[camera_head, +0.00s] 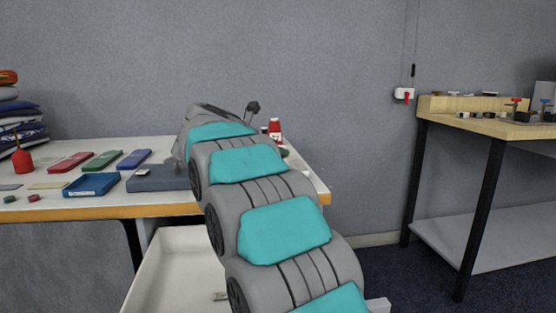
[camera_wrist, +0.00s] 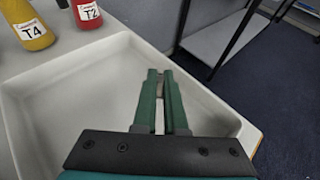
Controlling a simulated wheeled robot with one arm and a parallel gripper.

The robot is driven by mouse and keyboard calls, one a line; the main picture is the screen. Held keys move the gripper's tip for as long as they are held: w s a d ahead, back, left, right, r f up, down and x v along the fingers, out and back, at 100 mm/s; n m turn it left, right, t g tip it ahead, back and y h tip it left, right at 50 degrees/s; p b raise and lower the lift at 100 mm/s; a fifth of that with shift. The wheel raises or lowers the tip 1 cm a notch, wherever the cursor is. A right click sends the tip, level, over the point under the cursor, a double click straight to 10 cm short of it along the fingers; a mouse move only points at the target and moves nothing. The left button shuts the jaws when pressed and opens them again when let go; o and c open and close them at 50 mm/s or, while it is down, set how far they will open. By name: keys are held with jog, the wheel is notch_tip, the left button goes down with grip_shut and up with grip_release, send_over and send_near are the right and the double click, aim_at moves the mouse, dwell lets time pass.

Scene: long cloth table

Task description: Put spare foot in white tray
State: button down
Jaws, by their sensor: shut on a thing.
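My gripper (camera_wrist: 160,76) has green fingers closed together over the white tray (camera_wrist: 85,95) in the wrist view. A small greyish piece (camera_wrist: 160,90) shows between the fingers, likely the spare foot; most of it is hidden by them. The fingertips appear over the tray's inside, near its far right wall; I cannot tell their height. The visible tray floor looks empty. In the head view my arm covers the gripper and the tray.
A red T2 bottle (camera_wrist: 87,12) and a yellow T4 bottle (camera_wrist: 28,28) stand beyond the tray. A blue tray (camera_head: 92,185) and sewing things lie on the table's left. A white drawer (camera_head: 175,260) is open below. A workbench (camera_head: 490,122) stands right.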

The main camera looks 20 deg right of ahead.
jog(key=shift+w+d+r, duration=0.1)
jog(key=shift+w+d, duration=0.1)
jog(key=shift+w, duration=0.3)
jog(key=shift+w+d, duration=0.1)
jog(key=shift+w, duration=0.3)
notch_tip(320, 180, down, 4)
jog(key=shift+s+d+r, duration=0.1)
jog(key=shift+r, duration=0.1)
jog(key=shift+f, duration=0.1)
jog(key=shift+f, duration=0.2)
jog(key=c, duration=1)
grip_release()
jog(key=shift+r, duration=0.1)
